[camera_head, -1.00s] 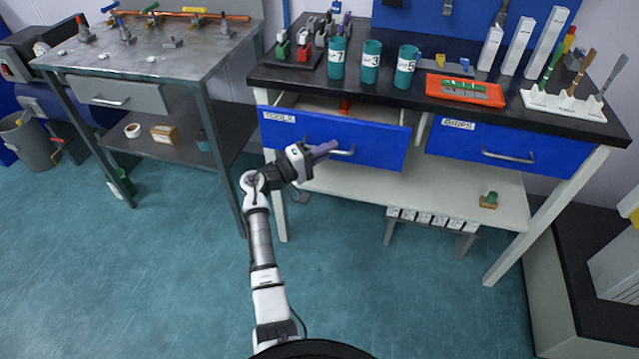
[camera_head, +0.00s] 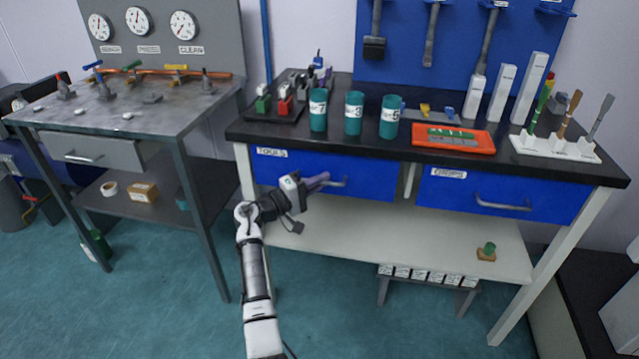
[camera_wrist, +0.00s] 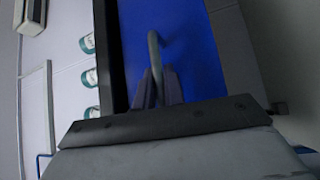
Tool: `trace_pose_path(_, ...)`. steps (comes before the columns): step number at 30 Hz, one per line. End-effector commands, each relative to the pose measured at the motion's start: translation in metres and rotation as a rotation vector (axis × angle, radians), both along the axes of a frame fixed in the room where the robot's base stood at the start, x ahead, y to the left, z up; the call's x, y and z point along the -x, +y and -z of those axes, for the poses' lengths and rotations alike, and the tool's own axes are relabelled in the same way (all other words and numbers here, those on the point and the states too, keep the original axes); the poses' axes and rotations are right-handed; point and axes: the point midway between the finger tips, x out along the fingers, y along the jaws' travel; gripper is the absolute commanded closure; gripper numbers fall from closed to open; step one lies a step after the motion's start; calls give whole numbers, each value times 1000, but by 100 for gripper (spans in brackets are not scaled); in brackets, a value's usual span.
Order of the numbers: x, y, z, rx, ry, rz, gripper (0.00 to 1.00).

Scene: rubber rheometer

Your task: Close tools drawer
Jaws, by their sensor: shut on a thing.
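The tools drawer (camera_head: 372,186) has a blue front labelled TOOLS, at the left under the black bench top. Its front appears flush or nearly flush with the bench, and no open inside shows. My gripper (camera_head: 322,181) is at its metal handle (camera_head: 339,184), in front of the left half of the drawer. In the wrist view my gripper (camera_wrist: 157,88) has both fingers closed around the handle (camera_wrist: 154,50), against the blue drawer front (camera_wrist: 195,50). The fingers and wrist hide part of the front.
The grips drawer (camera_head: 560,205) to the right is shut. Teal cups (camera_head: 354,113), an orange tray (camera_head: 454,138) and a white brush holder (camera_head: 555,147) stand on the black bench top (camera_head: 290,130). A white shelf (camera_head: 400,235) lies below. A grey table (camera_head: 130,110) stands left.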

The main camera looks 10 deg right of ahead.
Motion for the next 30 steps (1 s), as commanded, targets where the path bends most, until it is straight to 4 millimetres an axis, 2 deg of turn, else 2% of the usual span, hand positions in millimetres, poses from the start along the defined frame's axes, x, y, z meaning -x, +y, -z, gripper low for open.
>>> trace_pose_path(2, -3, 1, -3, 0, -3, -11, 100)
trace_pose_path(3, -3, 1, -3, 1, -3, -11, 84)
trace_pose_path(7, -2, 1, -2, 0, -2, -9, 67)
trace_pose_path(15, -1, 1, -1, 1, -2, -6, 67)
trace_pose_path(19, 2, 9, 1, 1, -2, -6, 67)
trace_pose_path(23, 12, 28, 5, 2, -1, -9, 67)
trace_pose_path(30, 37, 78, 12, 2, -2, -10, 67)
